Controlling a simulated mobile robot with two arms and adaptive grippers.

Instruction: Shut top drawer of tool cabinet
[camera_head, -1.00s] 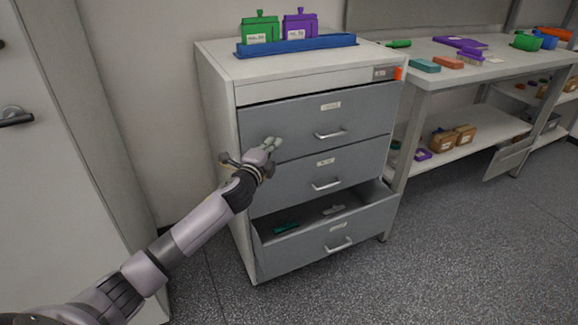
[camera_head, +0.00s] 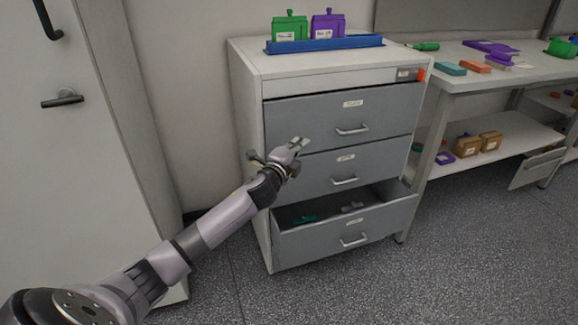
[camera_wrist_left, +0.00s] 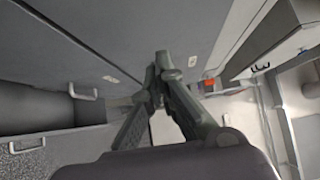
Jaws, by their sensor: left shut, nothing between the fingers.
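The grey tool cabinet (camera_head: 250,110) stands against the wall. Its top drawer (camera_head: 310,117) has a bar handle and a white label, and its front looks flush or nearly flush with the middle drawer (camera_head: 372,164). A dark line runs along its upper edge. The bottom drawer (camera_head: 330,240) stands open. My left gripper (camera_head: 300,143) is shut and empty, by the left part of the drawer fronts near the seam between top and middle drawers; I cannot tell if it touches. Its closed fingers also show in the left wrist view (camera_wrist_left: 161,62). My right gripper is out of view.
A blue tray (camera_head: 325,44) with a green and a purple container sits on the cabinet. A workbench (camera_head: 455,80) with small parts stands to the right. A door (camera_head: 65,150) is at the left. The floor in front is clear.

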